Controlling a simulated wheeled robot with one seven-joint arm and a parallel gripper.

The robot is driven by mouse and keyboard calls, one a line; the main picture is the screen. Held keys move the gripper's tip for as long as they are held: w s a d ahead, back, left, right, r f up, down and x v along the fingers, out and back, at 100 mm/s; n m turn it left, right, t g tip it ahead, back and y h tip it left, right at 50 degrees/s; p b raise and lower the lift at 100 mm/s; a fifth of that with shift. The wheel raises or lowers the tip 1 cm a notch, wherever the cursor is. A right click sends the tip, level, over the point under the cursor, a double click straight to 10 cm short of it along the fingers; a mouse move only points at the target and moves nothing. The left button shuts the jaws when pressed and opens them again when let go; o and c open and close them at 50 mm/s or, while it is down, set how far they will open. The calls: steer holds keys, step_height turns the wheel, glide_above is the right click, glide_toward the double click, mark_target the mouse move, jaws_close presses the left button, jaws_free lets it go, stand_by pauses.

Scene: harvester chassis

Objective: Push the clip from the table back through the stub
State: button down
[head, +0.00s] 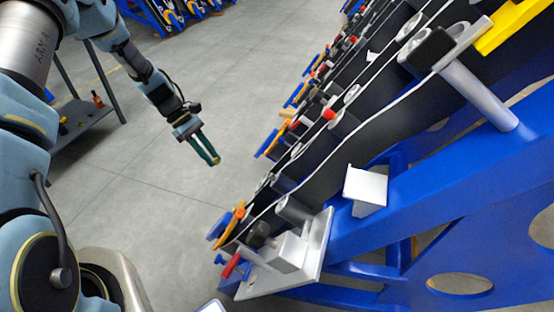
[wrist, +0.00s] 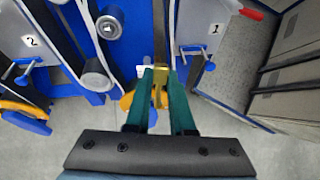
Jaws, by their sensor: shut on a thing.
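My gripper (head: 213,160) hangs over the open floor left of the blue chassis, with its green fingers pointing down. In the wrist view its fingers (wrist: 160,82) are shut on a small brass-yellow clip (wrist: 160,97), held near the tips. In the head view the clip is too small to make out clearly. Several grey cylindrical stubs stick out of the chassis, one at the upper right (head: 480,95) and one lower down (head: 293,210). A round grey stub (wrist: 96,82) shows left of the fingers in the wrist view. I cannot tell which stub is meant.
The blue chassis (head: 450,190) with black plates fills the right side. A white bracket plate (head: 315,255) carries red and blue handles near the bottom. A grey table (head: 85,125) with small bottles stands at the left. Grey floor (head: 165,190) lies open between them.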

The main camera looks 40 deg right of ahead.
steer(key=s+d+f+n+g+h+b, duration=0.1)
steer(key=s+d, duration=0.4)
steer(key=d, duration=0.4)
steer(key=s+d+f+g+h+b, duration=0.1)
steer(key=s+d+g+h+b, duration=0.1)
steer(key=s+d, duration=0.4)
steer(key=d, duration=0.4)
steer(key=shift+s+d+n+h, duration=0.2)
steer(key=shift+n+h, duration=0.1)
steer(key=shift+n, duration=0.1)
steer(key=b, duration=0.3)
glide_above(278, 176)
steer(key=shift+w+f, duration=0.1)
steer(key=shift+f, duration=2.15)
steer(key=shift+f+b, duration=0.15)
steer(key=shift+b, duration=0.2)
steer(key=shift+w+a+f+b, duration=0.25)
steer(key=shift+w+f+b, duration=0.15)
steer(key=shift+f+b, duration=0.3)
steer(key=shift+w+a+f+b, duration=0.3)
steer(key=shift+f+b, duration=0.2)
steer(key=shift+f, duration=0.35)
steer(key=shift+w+a+f+b, duration=0.2)
steer(key=shift+w+f+b, duration=0.25)
steer(key=shift+f+b, duration=0.25)
steer(key=c, duration=0.7)
jaws_free()
